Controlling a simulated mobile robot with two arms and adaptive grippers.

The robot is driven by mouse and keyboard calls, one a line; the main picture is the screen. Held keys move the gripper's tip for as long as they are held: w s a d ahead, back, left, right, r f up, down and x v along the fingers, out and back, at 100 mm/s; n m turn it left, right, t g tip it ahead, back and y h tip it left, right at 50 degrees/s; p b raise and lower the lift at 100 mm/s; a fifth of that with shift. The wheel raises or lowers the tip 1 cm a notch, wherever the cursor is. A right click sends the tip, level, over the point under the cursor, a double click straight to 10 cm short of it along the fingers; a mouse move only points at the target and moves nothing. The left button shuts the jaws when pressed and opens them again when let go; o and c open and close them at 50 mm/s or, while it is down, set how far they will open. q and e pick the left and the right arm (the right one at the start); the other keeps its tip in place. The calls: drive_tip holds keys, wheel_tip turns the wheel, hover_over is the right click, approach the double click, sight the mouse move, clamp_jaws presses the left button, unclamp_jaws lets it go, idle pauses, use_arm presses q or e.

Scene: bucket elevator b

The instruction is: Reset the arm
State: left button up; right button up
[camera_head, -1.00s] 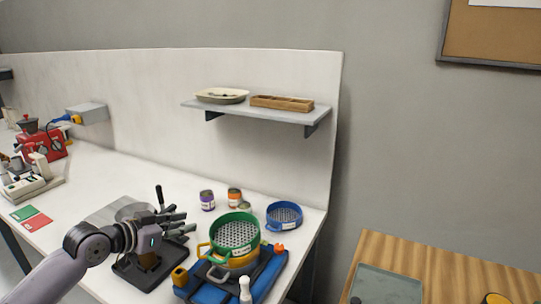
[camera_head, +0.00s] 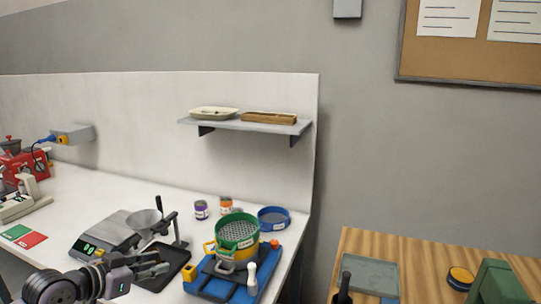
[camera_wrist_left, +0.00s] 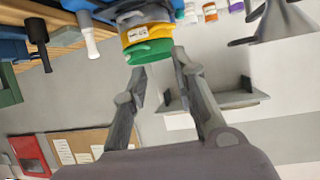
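My left gripper (camera_head: 150,268) is at the lower left of the head view, in front of the bench and left of the sieve shaker. In the left wrist view its two fingers (camera_wrist_left: 160,75) stand apart with nothing between them. That view is turned upside down. The green sieve (camera_head: 237,232) sits on a yellow one on the blue shaker base (camera_head: 240,285); the green sieve also shows beyond the fingertips in the left wrist view (camera_wrist_left: 150,50). My right gripper is not in view.
A scale (camera_head: 95,238) and a black tray (camera_head: 172,262) lie near the left gripper. A blue sieve (camera_head: 273,218) and two small jars (camera_head: 201,209) stand behind the shaker. A shelf (camera_head: 240,125) is on the back panel. A wooden table (camera_head: 430,250) is at the right.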

use_arm(q)
drive_tip(key=s+d+f+g+y, duration=0.1)
drive_tip(key=s+d+f+g, duration=0.1)
drive_tip(key=s+d+f, duration=0.5)
drive_tip(key=s+d+f+g+y, duration=0.1)
drive_tip(key=s+d+f+g, duration=0.15)
drive_tip(key=s+f, duration=0.75)
drive_tip(key=s+a+f+n+g+y, duration=0.1)
drive_tip(key=s+f+n+g+y, duration=0.1)
drive_tip(key=s, duration=0.6)
drive_tip(key=s+a+f+n+g+y, duration=0.1)
drive_tip(key=s+f+n+g+y, duration=0.15)
drive_tip(key=s, duration=0.65)
drive_tip(key=s+f+x, duration=0.1)
drive_tip(key=s+x, duration=0.2)
drive_tip(key=x, duration=0.9)
drive_tip(key=s+d+x, duration=0.1)
drive_tip(key=s+x, duration=0.1)
drive_tip(key=x, duration=1)
drive_tip(key=s+a+f+g, duration=0.1)
drive_tip(key=s+a+f, duration=0.2)
drive_tip(key=s+f, duration=1.4)
drive_tip(key=shift+s+f+m, duration=0.35)
drive_tip(key=shift+f+m, duration=0.1)
drive_tip(key=shift+f, duration=0.35)
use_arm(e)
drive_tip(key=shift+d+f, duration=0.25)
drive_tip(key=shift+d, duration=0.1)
